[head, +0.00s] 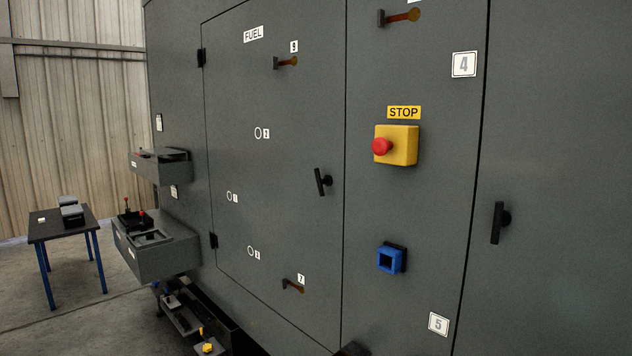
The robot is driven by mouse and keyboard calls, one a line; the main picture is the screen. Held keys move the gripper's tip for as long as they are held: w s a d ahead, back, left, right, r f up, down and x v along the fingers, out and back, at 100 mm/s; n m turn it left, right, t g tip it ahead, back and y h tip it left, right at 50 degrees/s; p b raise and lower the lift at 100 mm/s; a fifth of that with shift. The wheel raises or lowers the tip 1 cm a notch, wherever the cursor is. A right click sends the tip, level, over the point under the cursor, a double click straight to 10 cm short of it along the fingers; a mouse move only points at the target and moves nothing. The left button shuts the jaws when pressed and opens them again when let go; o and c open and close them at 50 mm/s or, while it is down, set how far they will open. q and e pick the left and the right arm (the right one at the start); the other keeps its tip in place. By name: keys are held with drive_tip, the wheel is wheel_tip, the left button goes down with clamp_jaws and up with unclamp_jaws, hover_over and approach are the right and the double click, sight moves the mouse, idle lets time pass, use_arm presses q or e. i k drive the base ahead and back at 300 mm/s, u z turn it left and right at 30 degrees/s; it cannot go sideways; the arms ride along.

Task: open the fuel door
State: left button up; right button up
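The fuel door (290,120) is a tall dark grey panel with a white FUEL label (253,34) near its top left. It sits flush in the enclosure front and looks shut. Two black hinges, upper (201,57) and lower (213,240), are on its left edge. A black handle (322,182) is near its right edge, slightly tilted. An orange-brown latch lever (286,62) sits by tag 9 near the top, and another (293,286) by tag 7 near the bottom. Small round locks or holes with numbered tags are on its face. Neither gripper shows.
Right of the door are a yellow box with a red stop button (396,145), a blue square socket (391,258) and another black handle (500,222). Grey boxes (155,250) jut out at left. A small table (62,228) stands far left. A dark unidentified shape touches the bottom edge.

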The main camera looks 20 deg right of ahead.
sight(319, 180)
drive_tip(key=u, duration=0.3)
drive_tip(key=i, duration=2)
drive_tip(key=z, duration=0.9)
drive_tip(key=k, duration=0.65)
drive_tip(key=z, duration=0.15)
drive_tip(key=i, duration=0.65)
drive_tip(key=u, duration=0.1)
